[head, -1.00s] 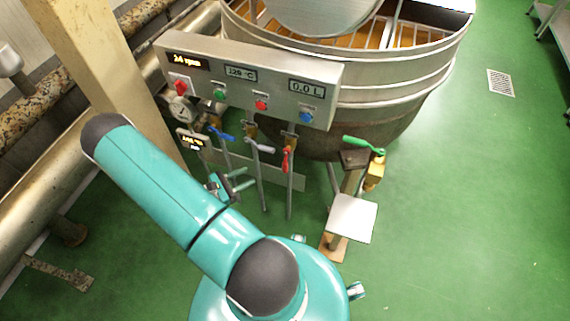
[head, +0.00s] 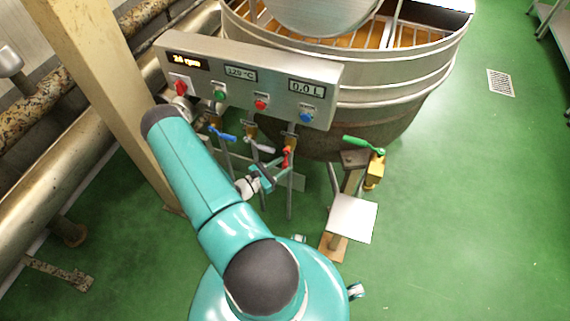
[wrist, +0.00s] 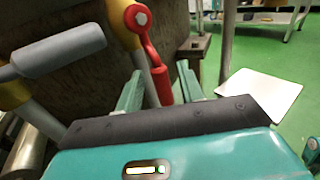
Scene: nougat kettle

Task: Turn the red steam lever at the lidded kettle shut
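The red steam lever (head: 287,155) hangs downward from its valve below the right part of the control panel; it also shows in the wrist view (wrist: 159,82), with its red pivot at the top and its grip end lower right. My gripper (head: 270,172) is at the lever's lower end. In the wrist view my gripper (wrist: 158,92) is open, with one finger on each side of the red grip and gaps visible between. Whether the grip is fully between the fingertips in depth is hard to tell. The kettle (head: 385,95) stands behind, a round lid (head: 315,12) over part of it.
A grey lever (head: 259,145) sits just left of the red one, also close in the wrist view (wrist: 60,50). A blue lever (head: 221,134) is further left. A green lever (head: 362,144) and a white plate (head: 352,218) are at right.

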